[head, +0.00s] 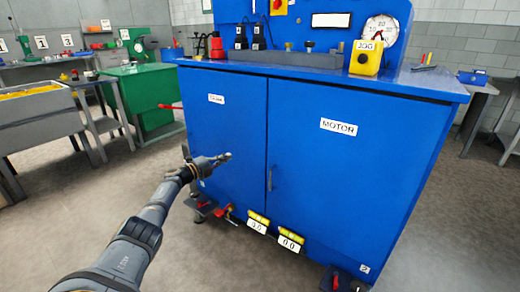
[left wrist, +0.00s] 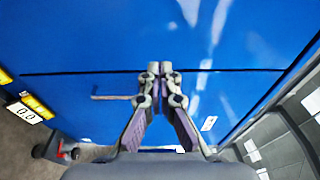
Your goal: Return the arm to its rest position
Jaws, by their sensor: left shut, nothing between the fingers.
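My left gripper (head: 222,158) reaches in from the lower left in the head view, in front of the blue cabinet (head: 230,130). It is shut and empty. In the left wrist view the fingertips of my left gripper (left wrist: 160,68) are together, with the blue cabinet doors (left wrist: 100,40) behind them. I cannot tell whether the fingertips touch the door. The door handle (left wrist: 112,97) shows left of the fingers in that view. My right gripper is not in view.
A yellow JOG box (head: 366,58) and a dial gauge (head: 381,30) stand on the cabinet top. Yellow-and-white counters (head: 258,222) hang low at the cabinet's base. A green cabinet (head: 145,95) and a grey bin (head: 40,118) stand at left. Open floor (head: 60,220) lies at lower left.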

